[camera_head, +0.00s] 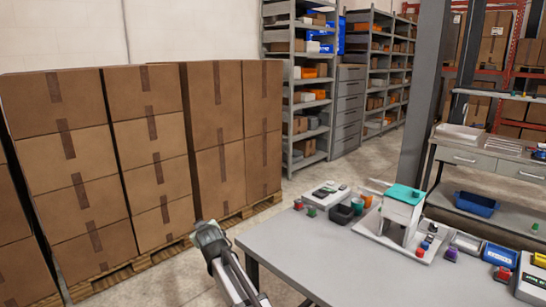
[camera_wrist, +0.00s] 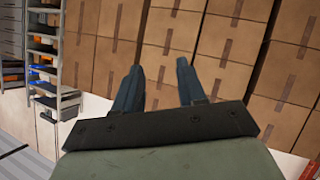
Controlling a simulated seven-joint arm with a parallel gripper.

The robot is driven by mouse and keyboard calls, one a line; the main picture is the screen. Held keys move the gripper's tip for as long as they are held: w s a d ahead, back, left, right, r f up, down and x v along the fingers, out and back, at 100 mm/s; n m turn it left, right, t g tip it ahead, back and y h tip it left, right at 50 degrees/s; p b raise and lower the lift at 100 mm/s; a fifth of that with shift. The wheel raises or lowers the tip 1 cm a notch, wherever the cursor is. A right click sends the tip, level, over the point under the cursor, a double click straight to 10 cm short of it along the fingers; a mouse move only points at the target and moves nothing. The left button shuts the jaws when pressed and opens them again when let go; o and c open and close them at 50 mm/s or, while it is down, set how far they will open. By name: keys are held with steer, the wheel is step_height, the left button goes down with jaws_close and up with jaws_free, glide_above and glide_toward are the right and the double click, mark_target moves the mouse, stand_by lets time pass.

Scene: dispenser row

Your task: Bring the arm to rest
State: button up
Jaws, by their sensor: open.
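My gripper (camera_wrist: 158,72) shows in the wrist view with its two dark fingers apart and nothing between them. Beyond the fingers stand stacked cardboard boxes (camera_wrist: 225,60), and I see no contact with them. In the head view part of my arm (camera_head: 232,272) is at the lower middle, beside the left edge of the grey table (camera_head: 320,258). I cannot make out the fingers there.
The table's near left part is bare. On its right stand a white stand with a teal top (camera_head: 405,194), a dark bin (camera_head: 342,214) and several small coloured blocks. Stacked boxes (camera_head: 150,150) on pallets fill the left. Shelves (camera_head: 303,90) stand behind.

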steer(key=s+a+t+y, duration=0.1)
steer(key=s+a+y, duration=0.7)
steer(key=s+a, duration=1.15)
steer(key=w+d+f+m+g+h, duration=0.1)
steer(key=w+d+f+g+h, duration=0.15)
steer(key=d+f, duration=0.7)
steer(key=w+d+f+m+g+h, duration=0.1)
steer(key=d+f+h, duration=0.2)
steer(key=d+f, duration=0.7)
steer(key=s+d+f+m+g+h, duration=0.1)
steer(key=s+d+f+g+h, duration=0.15)
steer(key=d+f, duration=0.65)
steer(key=s+d+f+m+g+h, duration=0.15)
steer(key=s+d+f, duration=0.35)
steer(key=f, duration=0.6)
steer(key=s+d+f+m+g+h, duration=0.1)
steer(key=s+d+f+g, duration=0.2)
steer(key=s+d+f, duration=0.35)
steer(key=s+d+f+m+g+h, duration=0.1)
steer(key=s+d+f+g+h, duration=0.2)
steer(key=s+d, duration=0.65)
steer(key=s+d+f+m+g, duration=0.1)
steer(key=s+d+g, duration=0.2)
steer(key=s+d, duration=0.3)
steer(key=s+d+f+m+g, duration=0.2)
steer(key=s+d, duration=0.3)
steer(key=s, duration=0.7)
steer(key=shift+d+g, duration=0.35)
steer(key=shift+g, duration=0.2)
